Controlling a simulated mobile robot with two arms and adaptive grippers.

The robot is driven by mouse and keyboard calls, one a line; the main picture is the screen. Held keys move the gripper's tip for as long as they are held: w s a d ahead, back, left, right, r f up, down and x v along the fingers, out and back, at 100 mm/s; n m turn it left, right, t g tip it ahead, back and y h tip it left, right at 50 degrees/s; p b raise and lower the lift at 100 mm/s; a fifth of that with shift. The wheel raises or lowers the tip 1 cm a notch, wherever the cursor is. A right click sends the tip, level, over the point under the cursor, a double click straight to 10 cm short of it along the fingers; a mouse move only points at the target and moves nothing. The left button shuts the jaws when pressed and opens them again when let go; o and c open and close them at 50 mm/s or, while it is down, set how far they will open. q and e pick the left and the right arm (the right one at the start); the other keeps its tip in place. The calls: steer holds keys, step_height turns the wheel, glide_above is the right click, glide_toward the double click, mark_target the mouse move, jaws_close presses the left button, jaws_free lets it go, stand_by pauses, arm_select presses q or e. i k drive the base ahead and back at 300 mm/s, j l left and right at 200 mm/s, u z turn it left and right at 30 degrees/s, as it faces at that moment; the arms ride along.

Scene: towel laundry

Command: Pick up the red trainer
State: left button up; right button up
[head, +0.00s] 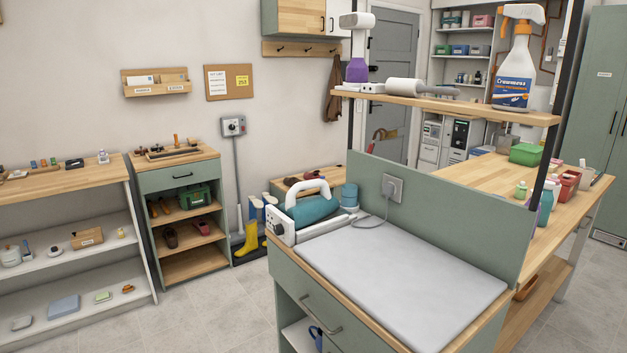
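A small dark red shoe (201,228) lies at the right of the lower open shelf of the narrow green cabinet. A brown shoe (170,237) stands to its left on the same shelf. I cannot tell which of these is the red trainer. Neither of my grippers is in view.
The ironing station (400,285) with a grey pad, a teal iron (312,209) and an upper shelf (460,105) fills the front right. Yellow boots (247,240) stand right of the narrow cabinet (178,180). Grey floor (215,310) is free in front of it.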

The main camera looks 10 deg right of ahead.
mark_target(308, 175)
steer(key=i+j+u, duration=0.3)
steer(key=i, duration=0.15)
steer(key=i+j+u, duration=0.25)
steer(key=i, duration=0.2)
steer(key=i+u, duration=0.3)
steer(key=i, duration=0.15)
steer(key=i+z, duration=0.15)
steer(key=i, duration=0.35)
steer(key=i+j+z, duration=0.15)
steer(key=i, duration=0.4)
steer(key=i+z, duration=0.2)
steer(key=i, duration=0.3)
steer(key=i+j+z, duration=0.15)
steer(key=i, duration=0.35)
steer(key=i+l+z, duration=0.25)
steer(key=i+z, duration=0.7)
steer(key=i+j+z, duration=0.15)
steer(key=i+z, duration=0.3)
steer(key=i, duration=0.2)
steer(key=i+j+z, duration=0.45)
steer(key=i+l, duration=0.1)
steer(key=i, duration=0.45)
steer(key=i+l, duration=0.1)
steer(key=i, duration=0.45)
